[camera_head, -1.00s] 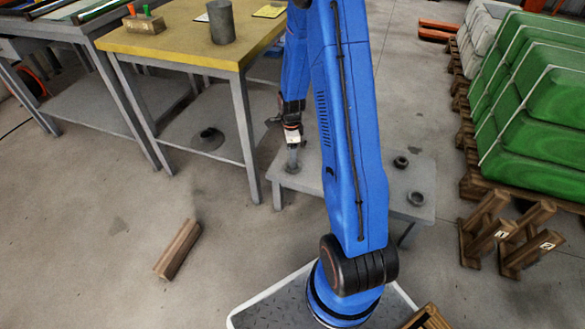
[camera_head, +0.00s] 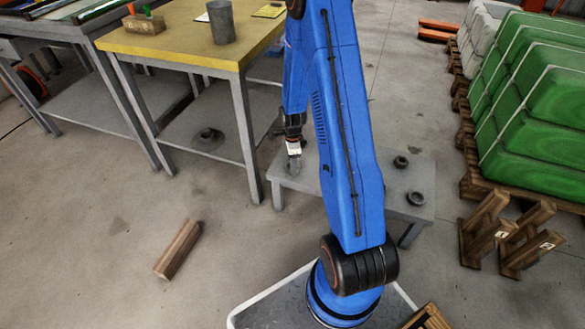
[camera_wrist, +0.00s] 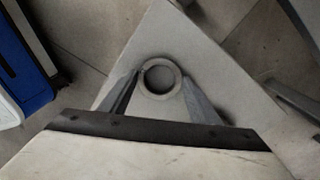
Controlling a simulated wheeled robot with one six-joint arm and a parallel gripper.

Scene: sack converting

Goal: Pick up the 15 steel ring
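A grey steel ring (camera_wrist: 144,78) lies flat near the corner of the low grey table in the wrist view. My gripper (camera_wrist: 160,80) is open, with one finger on each side of the ring. I cannot tell whether the fingers touch it, and no number is readable on it. In the head view my gripper (camera_head: 294,168) points down over the left end of the low table (camera_head: 385,178); the ring under it is not clearly visible there. Two other dark rings, a smaller one (camera_head: 400,162) and a wider one (camera_head: 416,198), lie on the table's right part.
A yellow-topped table (camera_head: 165,48) with a grey cylinder (camera_head: 221,22) stands at the back left. A dark round part (camera_head: 207,138) lies on its lower shelf. A wooden block (camera_head: 178,249) lies on the floor. Green sacks (camera_head: 535,115) on pallets and wooden stands (camera_head: 490,228) are at the right.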

